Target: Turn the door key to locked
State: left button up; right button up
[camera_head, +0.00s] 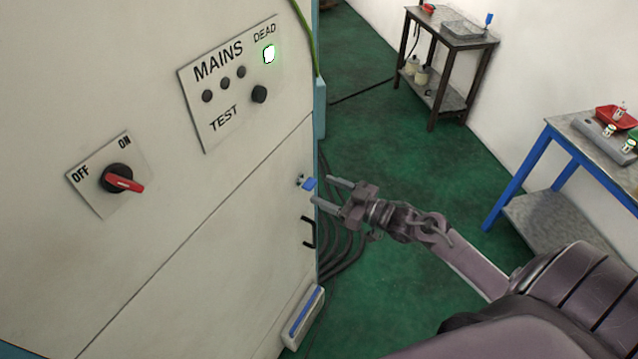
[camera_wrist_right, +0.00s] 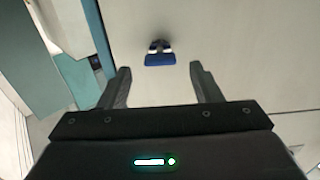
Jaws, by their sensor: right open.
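The door key (camera_head: 309,183) has a blue head and sits in a lock on the right side of the pale cabinet door (camera_head: 215,215). In the right wrist view the blue key head (camera_wrist_right: 160,59) lies ahead of the fingertips, midway between them. My right gripper (camera_head: 322,189) is open and empty, its two fingers pointing at the key from the right. In the right wrist view my right gripper (camera_wrist_right: 162,80) shows a clear gap around the key's line, without touching it. My left gripper is not in view.
A black door handle (camera_head: 308,232) sits just below the key. A red-handled switch (camera_head: 122,181) and a MAINS panel (camera_head: 232,85) with a lit DEAD lamp are on the cabinet. Cables hang beside it. A blue-legged table (camera_head: 530,160) stands at right.

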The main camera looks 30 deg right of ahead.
aim_at(307, 183)
jog(key=x, duration=0.3)
jog(key=c, duration=1)
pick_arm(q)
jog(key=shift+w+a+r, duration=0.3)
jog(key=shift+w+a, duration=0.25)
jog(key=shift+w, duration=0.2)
